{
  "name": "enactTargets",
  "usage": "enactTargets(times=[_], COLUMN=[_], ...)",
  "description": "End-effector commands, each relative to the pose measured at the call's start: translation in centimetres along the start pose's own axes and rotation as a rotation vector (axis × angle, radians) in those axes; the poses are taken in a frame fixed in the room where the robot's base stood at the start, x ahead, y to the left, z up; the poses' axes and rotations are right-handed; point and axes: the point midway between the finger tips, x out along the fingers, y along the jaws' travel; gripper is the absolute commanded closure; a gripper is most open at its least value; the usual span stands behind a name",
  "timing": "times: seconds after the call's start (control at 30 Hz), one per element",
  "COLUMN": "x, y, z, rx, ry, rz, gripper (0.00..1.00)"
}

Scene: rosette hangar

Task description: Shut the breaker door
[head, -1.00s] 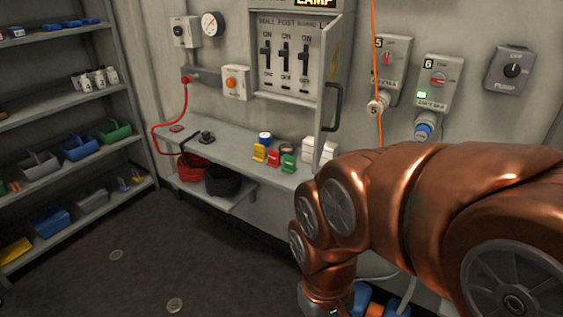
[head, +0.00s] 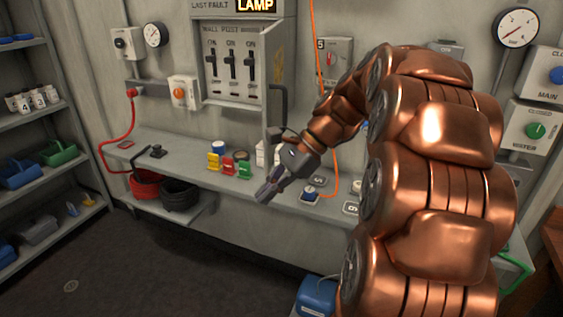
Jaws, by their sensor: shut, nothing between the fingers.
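The breaker box (head: 228,95) is on the back wall, with three black switches showing inside. Its grey door (head: 285,62) stands open on the right side, sticking out from the wall and seen at a steep angle. A dark handle (head: 280,104) is on the door. My gripper (head: 265,194) is shut and empty, pointing down and left, below the handle and in front of the bench. I cannot tell how far it is from the door in depth.
A wall bench (head: 185,158) runs below, with yellow, red and green tags (head: 228,165) and a white box near my gripper. An orange cord (head: 315,45) hangs right of the door. Shelving stands at left. The floor (head: 150,260) in front is clear.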

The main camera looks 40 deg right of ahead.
Motion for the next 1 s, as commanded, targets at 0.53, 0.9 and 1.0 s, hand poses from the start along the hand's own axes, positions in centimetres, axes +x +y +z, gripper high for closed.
enactTargets(times=[0.53, 0.9, 1.0], x=[-15.3, -13.6, -12.2], y=[-3.5, -4.5, -5.0], z=[-11.0, -10.8, -10.5], rx=[0.507, 0.522, 0.522], ry=[-0.239, -0.247, -0.251], rz=[-0.355, -0.365, -0.360], gripper=[1.00, 1.00, 1.00])
